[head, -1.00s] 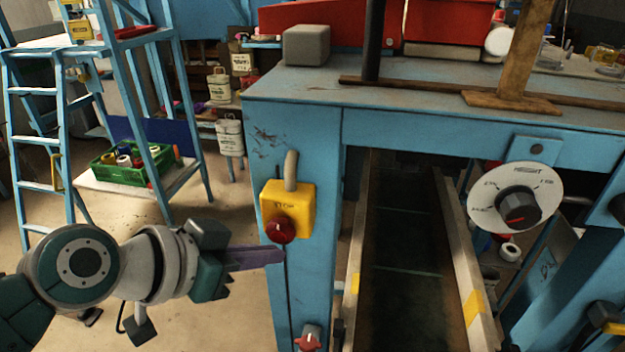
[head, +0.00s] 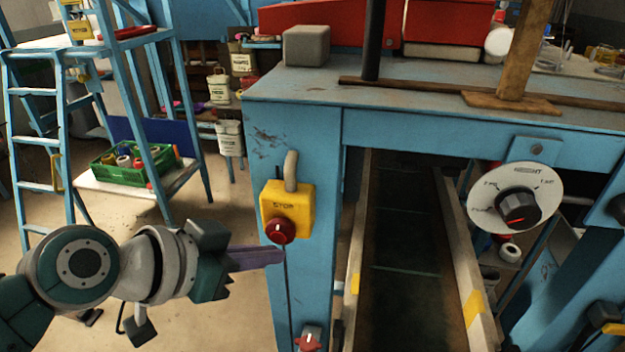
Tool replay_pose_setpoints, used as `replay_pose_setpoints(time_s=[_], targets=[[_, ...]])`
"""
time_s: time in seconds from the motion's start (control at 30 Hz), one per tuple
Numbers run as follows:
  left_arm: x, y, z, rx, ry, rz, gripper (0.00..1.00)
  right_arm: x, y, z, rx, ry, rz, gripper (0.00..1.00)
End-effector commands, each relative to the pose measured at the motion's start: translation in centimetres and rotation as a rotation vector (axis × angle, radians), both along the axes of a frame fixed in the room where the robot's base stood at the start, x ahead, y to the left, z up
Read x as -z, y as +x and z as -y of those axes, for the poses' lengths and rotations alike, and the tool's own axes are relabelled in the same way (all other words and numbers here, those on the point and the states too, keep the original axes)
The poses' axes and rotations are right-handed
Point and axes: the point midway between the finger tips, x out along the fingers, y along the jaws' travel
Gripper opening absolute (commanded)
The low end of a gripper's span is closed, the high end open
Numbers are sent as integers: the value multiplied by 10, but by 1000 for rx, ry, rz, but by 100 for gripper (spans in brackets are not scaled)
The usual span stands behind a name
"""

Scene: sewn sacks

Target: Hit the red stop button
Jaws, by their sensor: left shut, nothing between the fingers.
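The red stop button (head: 281,231) is a round red knob on the lower front of a yellow box marked STOP (head: 301,208). The box is fixed to the blue front post of the machine, with a grey conduit rising from its top. My left gripper (head: 279,256) comes in from the left with its fingers shut and empty. Its purplish fingertips appear just below the red button, in front of or beside the blue post. I cannot tell their distance from the post in depth, or whether they touch anything. My right gripper is not in view.
A smaller red knob (head: 309,341) sits low on the same post. A conveyor (head: 405,250) runs under the blue machine table (head: 470,130). A round HEIGHT dial (head: 515,200) is at right. A blue ladder (head: 38,145) and a green crate (head: 130,172) stand at back left.

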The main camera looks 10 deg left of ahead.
Motion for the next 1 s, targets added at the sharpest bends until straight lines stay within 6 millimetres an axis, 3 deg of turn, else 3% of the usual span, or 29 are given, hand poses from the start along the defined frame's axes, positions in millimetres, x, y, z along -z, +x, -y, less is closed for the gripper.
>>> replay_pose_setpoints(time_s=[1.0], targets=[[0, 9, 0, 0, 0, 0, 0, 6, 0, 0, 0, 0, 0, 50]])
